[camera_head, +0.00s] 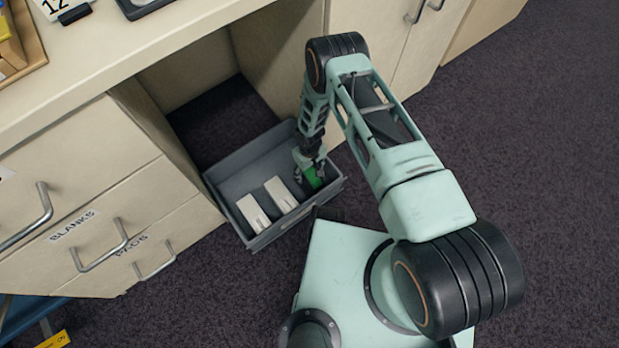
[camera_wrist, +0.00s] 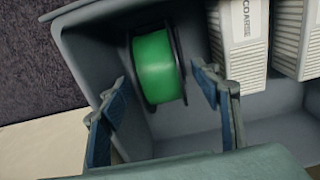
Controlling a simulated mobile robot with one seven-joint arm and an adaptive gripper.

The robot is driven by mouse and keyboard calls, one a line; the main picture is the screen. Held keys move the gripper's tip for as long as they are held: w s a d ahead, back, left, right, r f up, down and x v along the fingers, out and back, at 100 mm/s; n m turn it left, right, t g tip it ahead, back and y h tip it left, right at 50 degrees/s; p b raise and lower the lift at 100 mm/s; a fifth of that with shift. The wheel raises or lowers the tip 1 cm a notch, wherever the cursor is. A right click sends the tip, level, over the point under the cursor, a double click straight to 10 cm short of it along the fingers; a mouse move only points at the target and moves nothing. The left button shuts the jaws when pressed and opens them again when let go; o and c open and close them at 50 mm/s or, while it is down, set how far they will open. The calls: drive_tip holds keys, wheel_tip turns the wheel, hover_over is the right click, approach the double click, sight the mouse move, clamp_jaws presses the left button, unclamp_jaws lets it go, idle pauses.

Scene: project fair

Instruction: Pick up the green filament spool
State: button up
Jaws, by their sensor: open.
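The green filament spool (camera_wrist: 155,68) has black flanges and green filament. In the wrist view it stands on its edge in the corner of a grey bin, near one wall. My gripper (camera_wrist: 165,112) is open, with one finger on each side of the spool's near end; I cannot tell whether either finger touches it. In the head view the spool (camera_head: 313,178) is a small green patch at the right end of the grey bin (camera_head: 226,216), partly hidden by my gripper (camera_head: 309,168), which reaches down into the bin.
Two white boxes (camera_head: 254,213) (camera_head: 281,194) lie in the bin beside the spool; one reads "COARSE" in the wrist view (camera_wrist: 239,40). The bin stands on dark carpet (camera_head: 560,180) at a recess under the bench (camera_head: 120,75). Drawers with handles (camera_head: 98,247) stand at left.

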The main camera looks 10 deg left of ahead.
drive_tip(key=shift+f, duration=0.2)
clamp_jaws()
idle(0.3)
drive_tip(key=shift+w, duration=0.1)
